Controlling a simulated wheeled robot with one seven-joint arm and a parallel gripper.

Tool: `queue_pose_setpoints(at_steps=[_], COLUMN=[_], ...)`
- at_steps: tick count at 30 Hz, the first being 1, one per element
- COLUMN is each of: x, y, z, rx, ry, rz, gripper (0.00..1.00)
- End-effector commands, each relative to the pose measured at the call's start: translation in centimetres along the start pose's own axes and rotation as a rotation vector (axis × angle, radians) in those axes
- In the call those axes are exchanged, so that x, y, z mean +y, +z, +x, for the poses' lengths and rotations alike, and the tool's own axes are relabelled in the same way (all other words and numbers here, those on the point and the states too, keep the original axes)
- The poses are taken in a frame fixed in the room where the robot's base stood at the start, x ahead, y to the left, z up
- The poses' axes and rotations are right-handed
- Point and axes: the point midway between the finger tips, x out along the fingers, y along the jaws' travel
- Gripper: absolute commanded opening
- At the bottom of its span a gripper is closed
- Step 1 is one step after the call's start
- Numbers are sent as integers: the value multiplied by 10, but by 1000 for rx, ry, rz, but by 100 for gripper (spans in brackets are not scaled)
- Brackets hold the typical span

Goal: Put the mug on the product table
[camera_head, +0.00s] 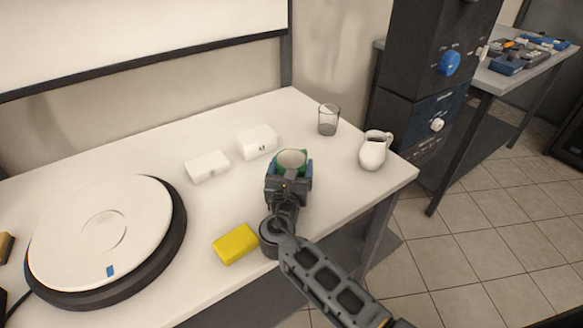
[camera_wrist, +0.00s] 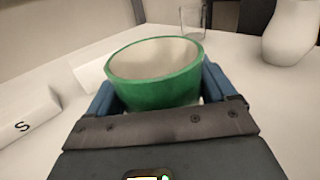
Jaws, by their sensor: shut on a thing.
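A green mug (camera_head: 291,160) with a pale inside is between the blue fingers of my gripper (camera_head: 289,170), over the right part of the white table (camera_head: 330,185). In the wrist view the green mug (camera_wrist: 155,85) stands upright between both fingers of my gripper (camera_wrist: 165,98), and the gripper is shut on it. No handle shows. I cannot tell whether the mug's base touches the table, as the gripper hides it.
A round white turntable (camera_head: 75,235) fills the table's left. Two small white boxes (camera_head: 207,166) (camera_head: 256,141), a clear glass (camera_head: 328,120) and a white pitcher (camera_head: 373,152) stand around the mug. A yellow sponge-like block (camera_head: 235,244) lies near the front edge.

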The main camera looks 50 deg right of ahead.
Motion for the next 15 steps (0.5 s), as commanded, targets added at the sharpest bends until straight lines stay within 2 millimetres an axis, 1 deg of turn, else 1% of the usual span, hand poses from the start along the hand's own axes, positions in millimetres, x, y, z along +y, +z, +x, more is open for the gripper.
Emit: queue_pose_setpoints(at_steps=[5, 6, 10, 15], x=[0, 0, 0, 0], y=[-3, -3, -3, -3], z=[0, 0, 0, 0], rx=[-1, 0, 0, 0], ry=[0, 0, 0, 0], rz=[0, 0, 0, 0], gripper=[43, 87, 100, 100])
